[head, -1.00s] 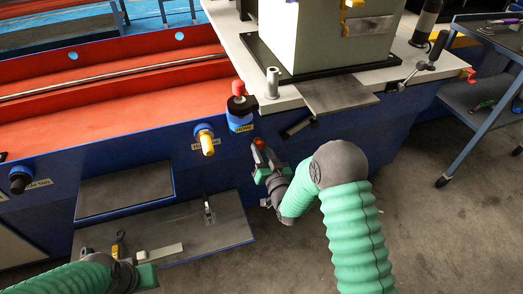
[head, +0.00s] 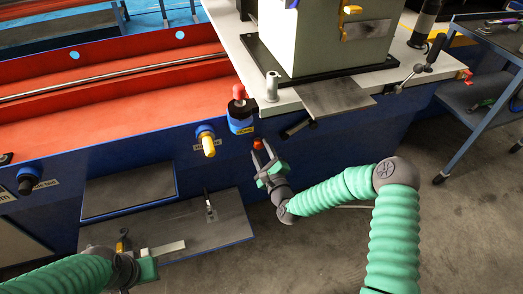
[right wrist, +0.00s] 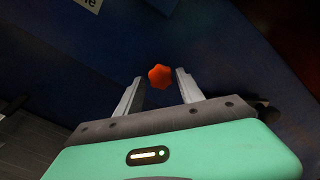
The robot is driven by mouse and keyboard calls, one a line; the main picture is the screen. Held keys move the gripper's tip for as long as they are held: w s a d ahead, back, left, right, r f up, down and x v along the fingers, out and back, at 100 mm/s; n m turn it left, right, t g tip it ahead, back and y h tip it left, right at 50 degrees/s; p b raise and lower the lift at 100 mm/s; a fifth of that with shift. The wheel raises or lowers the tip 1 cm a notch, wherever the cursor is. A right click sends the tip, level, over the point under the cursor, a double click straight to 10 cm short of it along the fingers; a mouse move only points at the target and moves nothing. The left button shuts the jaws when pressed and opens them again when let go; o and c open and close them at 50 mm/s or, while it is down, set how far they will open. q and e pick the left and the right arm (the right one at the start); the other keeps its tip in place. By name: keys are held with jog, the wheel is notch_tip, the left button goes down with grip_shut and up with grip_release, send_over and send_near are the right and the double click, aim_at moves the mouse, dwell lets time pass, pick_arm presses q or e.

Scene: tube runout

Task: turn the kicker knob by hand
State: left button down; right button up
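A small orange-red lobed knob (head: 257,143) sits on the front of the blue machine, below a blue box. In the right wrist view the knob (right wrist: 160,76) shows between and slightly beyond the two fingertips, with gaps on both sides. My right gripper (head: 264,157) is open, its fingers pointing at the knob; I see no contact. The labels are too small or cut off to read, so I cannot confirm the knob's name. My left gripper (head: 146,268) is low at the left, near the grey shelf; its finger state is unclear.
A yellow knob with a blue collar (head: 207,143) is left of the orange knob. A red-topped knob (head: 239,91) stands above it. A black knob (head: 27,182) is far left. A grey shelf (head: 225,218) juts out below. A blue cart (head: 480,95) stands right.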

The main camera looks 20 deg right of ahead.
jog(key=shift+s, duration=0.1)
jog(key=shift+s+p, duration=0.4)
jog(key=shift+s, duration=0.55)
